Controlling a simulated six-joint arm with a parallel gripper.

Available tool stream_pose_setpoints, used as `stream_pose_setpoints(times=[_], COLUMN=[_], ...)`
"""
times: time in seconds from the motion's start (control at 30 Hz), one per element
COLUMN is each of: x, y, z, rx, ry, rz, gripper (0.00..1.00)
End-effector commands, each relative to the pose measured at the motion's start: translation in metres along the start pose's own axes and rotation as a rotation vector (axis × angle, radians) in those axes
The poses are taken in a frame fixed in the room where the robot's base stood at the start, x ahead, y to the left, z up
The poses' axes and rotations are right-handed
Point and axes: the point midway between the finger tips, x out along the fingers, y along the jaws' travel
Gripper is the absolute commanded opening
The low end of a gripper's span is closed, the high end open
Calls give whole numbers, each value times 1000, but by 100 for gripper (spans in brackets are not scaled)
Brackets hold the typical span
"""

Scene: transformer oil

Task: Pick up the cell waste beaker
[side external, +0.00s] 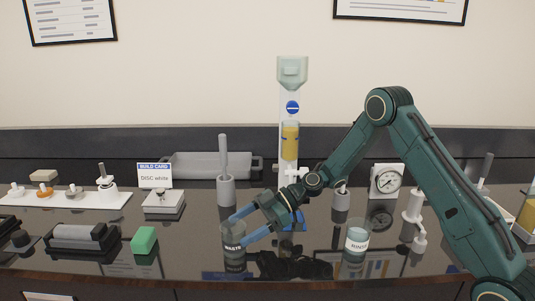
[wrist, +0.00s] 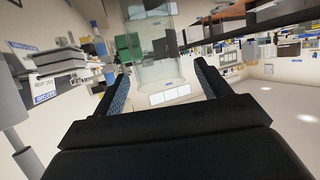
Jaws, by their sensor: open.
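The cell waste beaker (side external: 234,240) is a clear glass labelled "WASTE", standing on the dark glossy bench left of centre in the side view. My gripper (side external: 237,230) is open, reaching down-left at a slant, with its blue-grey fingertips at the beaker. In the side view the fingers overlap part of it, and I cannot tell whether they touch it. In the wrist view a clear glass vessel (wrist: 152,58), apparently this beaker, appears between the tips of my two spread fingers (wrist: 160,75), with nothing gripped.
A second beaker labelled "RINSE" (side external: 357,240) stands to the right. A green block (side external: 144,240) and a dark grey device (side external: 83,237) are to the left. Behind stand a grey stand with a rod (side external: 226,188) and a tall column with yellow liquid (side external: 290,140).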

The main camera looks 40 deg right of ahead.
Motion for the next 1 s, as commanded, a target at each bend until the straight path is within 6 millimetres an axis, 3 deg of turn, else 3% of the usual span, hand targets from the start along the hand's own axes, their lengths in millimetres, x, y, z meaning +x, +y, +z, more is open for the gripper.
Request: stream_pose_setpoints(times=[0.5, 1.0], x=[47, 51], y=[2, 3], z=[1, 1], rx=[0, 0], ry=[-1, 0], rz=[-2, 0], gripper=[76, 76])
